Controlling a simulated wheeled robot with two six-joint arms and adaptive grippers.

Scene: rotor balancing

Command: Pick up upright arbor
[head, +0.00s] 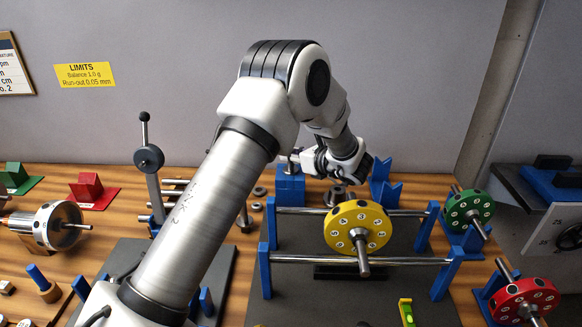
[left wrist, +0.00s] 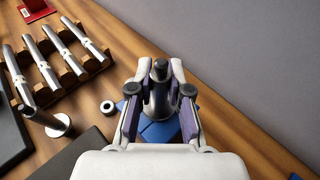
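The upright arbor (left wrist: 159,92) is a grey metal cylinder with a dark top, standing in a blue block (left wrist: 160,132) in the left wrist view. The block also shows at the back of the table in the head view (head: 290,188). My left gripper (head: 294,163) is at the block's top. In the left wrist view its two fingers (left wrist: 161,66) lie on either side of the arbor, close to it. I cannot tell whether the pads touch it. The arbor is largely hidden by my gripper in the head view. My right gripper is not in view.
A blue-ended stand with two rails (head: 320,259) carries a yellow rotor (head: 345,222) just right of my left arm. Green (head: 474,207) and red (head: 523,299) rotors stand further right. Several metal rods lie in a rack (left wrist: 52,66). The wall is close behind.

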